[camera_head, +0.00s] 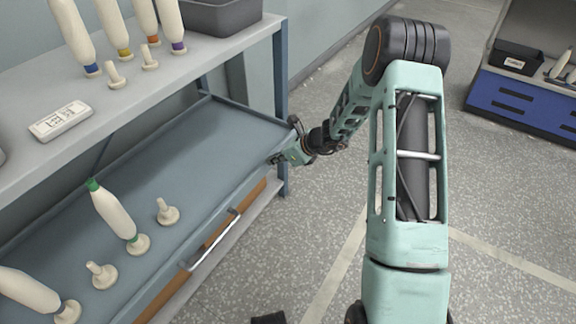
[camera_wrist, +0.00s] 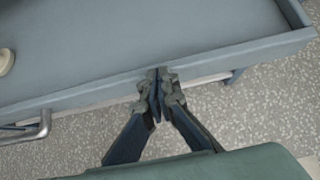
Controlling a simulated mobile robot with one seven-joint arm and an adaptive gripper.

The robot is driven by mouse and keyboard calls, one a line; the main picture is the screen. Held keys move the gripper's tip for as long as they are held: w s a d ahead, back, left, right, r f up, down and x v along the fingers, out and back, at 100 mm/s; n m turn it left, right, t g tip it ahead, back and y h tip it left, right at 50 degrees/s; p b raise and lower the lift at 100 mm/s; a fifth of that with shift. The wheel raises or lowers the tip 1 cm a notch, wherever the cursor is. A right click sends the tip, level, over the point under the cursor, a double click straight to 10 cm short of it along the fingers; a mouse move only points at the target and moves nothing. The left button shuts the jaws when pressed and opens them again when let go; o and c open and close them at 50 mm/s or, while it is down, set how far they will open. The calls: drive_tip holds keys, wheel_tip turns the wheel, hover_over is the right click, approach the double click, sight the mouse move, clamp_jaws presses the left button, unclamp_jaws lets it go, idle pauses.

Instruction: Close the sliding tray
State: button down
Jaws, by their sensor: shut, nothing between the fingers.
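The sliding tray (camera_head: 222,128) is a blue-grey shallow tray under the grey upper shelf, and its front part sticks out past that shelf. Its front rim also shows in the wrist view (camera_wrist: 235,55). A metal bar handle (camera_head: 212,240) is on the front, below the rim; its end shows at the left in the wrist view (camera_wrist: 40,130). My gripper (camera_wrist: 158,76) is shut and empty, with its fingertips at the tray's front rim, right of the handle. They look to be touching the rim, but I cannot tell for sure. In the head view my gripper (camera_head: 280,157) is at the tray's right front.
Bobbins, one with a green top (camera_head: 112,212), and several pegs (camera_head: 167,212) are on the tray. A blue cabinet (camera_head: 525,97) stands far right. The floor between is clear.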

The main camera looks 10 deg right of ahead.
drive_tip(key=p, duration=0.2)
approach(242, 152)
drive_tip(key=x, duration=0.4)
drive_tip(key=shift+w+a+f, duration=0.15)
drive_tip(key=shift+a+f, duration=0.1)
drive_tip(key=shift+f, duration=0.05)
